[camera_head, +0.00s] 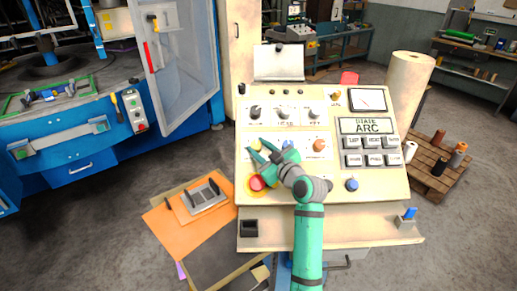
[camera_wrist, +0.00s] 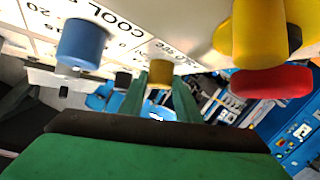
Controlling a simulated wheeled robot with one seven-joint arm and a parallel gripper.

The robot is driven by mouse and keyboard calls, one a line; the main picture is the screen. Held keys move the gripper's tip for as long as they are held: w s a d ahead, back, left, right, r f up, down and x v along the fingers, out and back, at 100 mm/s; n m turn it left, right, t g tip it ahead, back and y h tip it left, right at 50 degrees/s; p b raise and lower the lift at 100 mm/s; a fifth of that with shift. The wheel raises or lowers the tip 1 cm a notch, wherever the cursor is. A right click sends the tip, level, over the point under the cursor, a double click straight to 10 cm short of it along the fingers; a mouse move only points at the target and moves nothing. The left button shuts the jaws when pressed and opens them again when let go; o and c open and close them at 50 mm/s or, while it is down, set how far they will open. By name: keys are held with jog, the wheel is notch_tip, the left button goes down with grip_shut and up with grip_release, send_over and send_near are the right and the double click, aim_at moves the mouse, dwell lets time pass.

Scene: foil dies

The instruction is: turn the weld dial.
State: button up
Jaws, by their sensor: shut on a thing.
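A cream control console (camera_head: 380,190) carries a row of grey knobs with a row of coloured dials below. My gripper (camera_head: 261,150) is at the left dial of that lower row. In the wrist view, its two green fingers (camera_wrist: 159,88) stand on either side of a small yellow dial (camera_wrist: 160,72) and are shut on it. I cannot read this dial's label, so I cannot confirm that it is the weld dial. A blue dial (camera_head: 288,146) is just right of my gripper; in the wrist view the blue dial (camera_wrist: 82,42) is near "COOL" lettering. An orange dial (camera_head: 319,145) is farther right.
A red stop button (camera_head: 257,183) on a yellow base is close below my gripper. The console display (camera_head: 366,126) reads "STATE ARC", with several grey buttons under it. A blue machine (camera_head: 90,150) with an open door stands left. An orange folder (camera_head: 160,232) lies at lower left.

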jog(key=shift+w+r+n+g+y, duration=0.2)
jog(key=shift+n+g+y, duration=0.25)
jog(key=shift+n, duration=0.25)
jog(key=shift+d, duration=0.25)
jog(key=shift+a+g, duration=0.15)
jog(key=shift+g, duration=0.1)
jog(key=o, duration=1.1)
jog(key=shift+s+f, duration=0.1)
jog(key=shift+s, duration=0.05)
jog(key=shift+c, duration=0.2)
jog(key=v, duration=0.9)
jog(key=shift+s+f, duration=0.1)
jog(key=shift+s, duration=0.25)
jog(key=shift+s+d, duration=0.35)
jog(key=shift+d, duration=0.2)
